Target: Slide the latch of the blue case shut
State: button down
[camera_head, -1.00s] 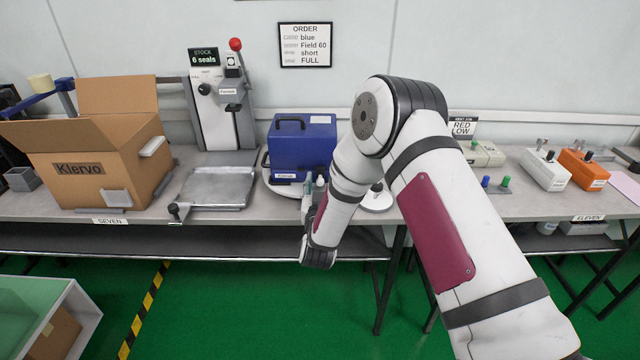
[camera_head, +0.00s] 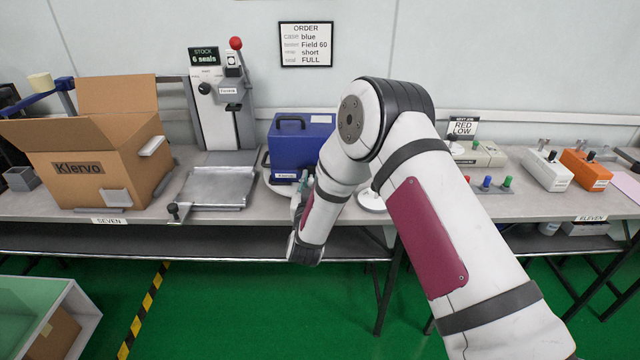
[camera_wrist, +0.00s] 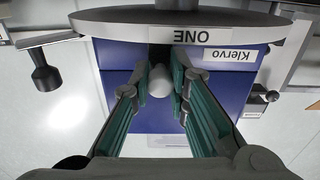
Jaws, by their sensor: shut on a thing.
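The blue case (camera_head: 297,138) stands on a round grey turntable (camera_wrist: 110,22) marked ONE, its handle on top. In the wrist view, which is upside down, the case's front (camera_wrist: 115,75) faces my gripper (camera_wrist: 164,70). The teal fingers are shut on a pale round knob (camera_wrist: 160,82) at the case front, seemingly the latch knob. The latch's slot and track are mostly hidden by the fingers. In the head view my gripper (camera_head: 303,184) is at the case's front right, partly hidden by my wrist.
A grey press with a red-knobbed lever (camera_head: 236,45) and a metal plate (camera_head: 216,187) stand to the left, beside an open Klervo carton (camera_head: 95,165). Small coloured buttons (camera_head: 487,182) and white and orange testers (camera_head: 582,170) stand on the right. A wall sign (camera_head: 306,45) reads case blue.

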jog(key=shift+w+a, duration=0.1)
jog(key=shift+a, duration=1.55)
jog(key=c, duration=1.5)
grip_release()
jog(key=shift+a, duration=0.1)
jog(key=shift+o, duration=0.2)
jog(key=s, duration=1.2)
jog(key=shift+a, duration=0.35)
